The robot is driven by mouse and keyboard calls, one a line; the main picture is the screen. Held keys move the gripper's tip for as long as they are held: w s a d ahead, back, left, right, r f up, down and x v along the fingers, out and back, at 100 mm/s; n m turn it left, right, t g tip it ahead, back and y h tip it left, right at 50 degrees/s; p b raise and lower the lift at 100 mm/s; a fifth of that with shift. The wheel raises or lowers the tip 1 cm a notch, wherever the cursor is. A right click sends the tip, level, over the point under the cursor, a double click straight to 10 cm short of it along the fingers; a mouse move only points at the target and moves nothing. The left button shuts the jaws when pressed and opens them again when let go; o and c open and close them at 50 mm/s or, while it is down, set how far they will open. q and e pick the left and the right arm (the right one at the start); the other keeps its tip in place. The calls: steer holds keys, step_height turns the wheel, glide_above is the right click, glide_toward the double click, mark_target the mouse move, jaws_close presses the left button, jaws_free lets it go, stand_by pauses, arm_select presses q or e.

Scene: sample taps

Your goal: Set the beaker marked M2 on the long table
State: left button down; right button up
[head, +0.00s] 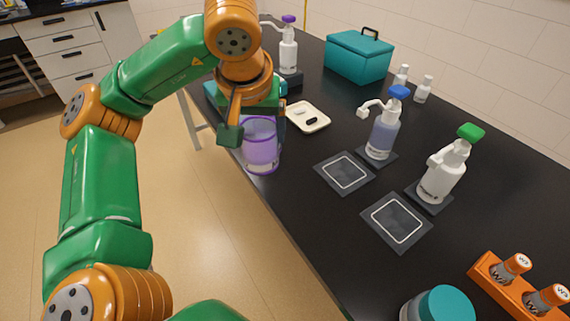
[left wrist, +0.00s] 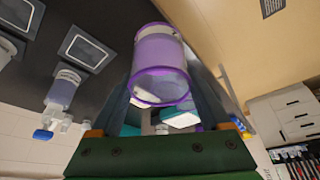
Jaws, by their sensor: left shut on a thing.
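My left gripper (head: 256,130) is shut on a clear, purple-tinted beaker (head: 261,152) with a purple rim, one finger on each side of it. In the head view the beaker is upright and overlaps the near edge of the long black table (head: 318,225). I cannot tell whether its base touches the table. In the left wrist view the beaker (left wrist: 163,55) sits between the fingers, its open rim towards the camera. No M2 mark is readable on it. My right gripper is not in view.
Beyond the beaker are a white tray (head: 323,121) and a purple-topped dispenser (head: 288,55). Blue-topped (head: 383,138) and green-topped (head: 441,178) dispensers stand behind dark square pads (head: 344,172). A teal box (head: 358,58) is farther back. An orange rack (head: 497,283) and teal-lidded jar (head: 442,304) are nearest.

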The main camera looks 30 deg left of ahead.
arm_select(q)
steer(key=w+f, duration=0.2)
steer(key=f, duration=0.1)
steer(key=w+d+f, duration=0.1)
steer(key=w+f, duration=0.1)
steer(key=f, duration=0.1)
steer(key=w+f+b, duration=0.1)
steer(key=w+f, duration=0.1)
steer(key=f, duration=0.1)
steer(key=shift+w+d+f, duration=0.1)
steer(key=shift+d+f, duration=0.1)
steer(key=shift+d, duration=0.1)
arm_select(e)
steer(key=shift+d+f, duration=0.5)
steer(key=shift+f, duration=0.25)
arm_select(q)
steer(key=shift+f, duration=0.1)
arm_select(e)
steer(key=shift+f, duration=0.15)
arm_select(q)
jaws_free()
steer(key=shift+r, duration=0.5)
steer(key=p+v, duration=0.2)
steer(key=v, duration=0.9)
steer(key=shift+s+d, duration=0.15)
steer(key=shift+s, duration=0.1)
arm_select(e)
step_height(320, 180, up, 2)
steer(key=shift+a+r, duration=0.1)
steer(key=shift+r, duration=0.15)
